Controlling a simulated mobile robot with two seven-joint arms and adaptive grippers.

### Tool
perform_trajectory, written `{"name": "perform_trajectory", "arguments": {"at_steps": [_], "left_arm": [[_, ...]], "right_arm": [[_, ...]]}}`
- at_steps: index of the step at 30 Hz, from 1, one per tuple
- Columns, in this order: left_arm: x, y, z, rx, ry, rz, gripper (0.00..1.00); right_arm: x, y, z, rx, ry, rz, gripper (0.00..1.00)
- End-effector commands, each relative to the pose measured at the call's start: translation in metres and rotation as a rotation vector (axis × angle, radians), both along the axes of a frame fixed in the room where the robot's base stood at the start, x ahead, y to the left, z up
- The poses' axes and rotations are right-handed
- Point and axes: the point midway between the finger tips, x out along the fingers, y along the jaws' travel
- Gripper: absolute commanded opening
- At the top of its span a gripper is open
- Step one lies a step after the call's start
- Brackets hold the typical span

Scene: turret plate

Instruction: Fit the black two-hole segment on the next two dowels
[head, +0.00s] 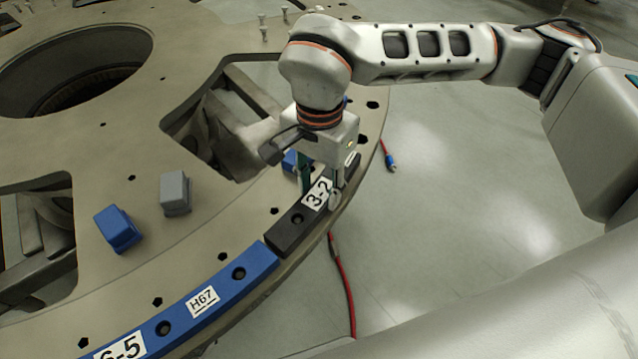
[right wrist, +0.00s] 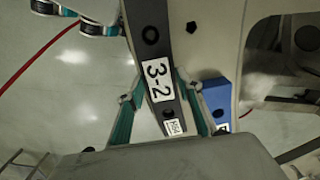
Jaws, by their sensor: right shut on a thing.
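The black two-hole segment (head: 287,231) carries a white 3-2 label and lies along the turret plate's outer rim, its near end close against the blue H67 segment (head: 235,286). My right gripper (head: 318,190) is shut on it from above, around its labelled part. In the right wrist view the fingers (right wrist: 160,108) stand on both sides of the black segment (right wrist: 150,45), and one dark hole shows above the label. Whether it sits flush on the plate, and any dowels under it, are hidden. My left gripper is not in view.
The turret plate (head: 110,160) has large openings. A grey block (head: 175,192) and a blue block (head: 117,229) stand on it. Another blue piece (head: 291,160) is beside my right gripper. A red cable (head: 345,285) lies on the floor outside the rim.

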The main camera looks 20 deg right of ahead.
Motion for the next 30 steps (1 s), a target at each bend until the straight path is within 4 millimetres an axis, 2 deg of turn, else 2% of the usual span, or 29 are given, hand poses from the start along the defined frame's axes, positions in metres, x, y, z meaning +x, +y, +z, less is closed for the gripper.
{"name": "perform_trajectory", "arguments": {"at_steps": [11,12,13,24,30], "left_arm": [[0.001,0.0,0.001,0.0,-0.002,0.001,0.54],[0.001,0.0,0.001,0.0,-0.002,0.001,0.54],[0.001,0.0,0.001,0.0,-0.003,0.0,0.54],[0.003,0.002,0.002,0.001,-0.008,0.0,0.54],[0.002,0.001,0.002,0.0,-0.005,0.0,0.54]], "right_arm": [[0.0,0.0,0.001,0.001,-0.002,0.0,0.04],[0.0,0.0,0.001,0.001,-0.002,0.0,0.45],[0.0,0.0,0.001,0.001,-0.002,0.0,0.53],[0.0,0.0,0.001,0.0,0.0,0.0,0.55],[0.002,0.0,0.023,0.001,-0.006,0.0,0.55]]}}
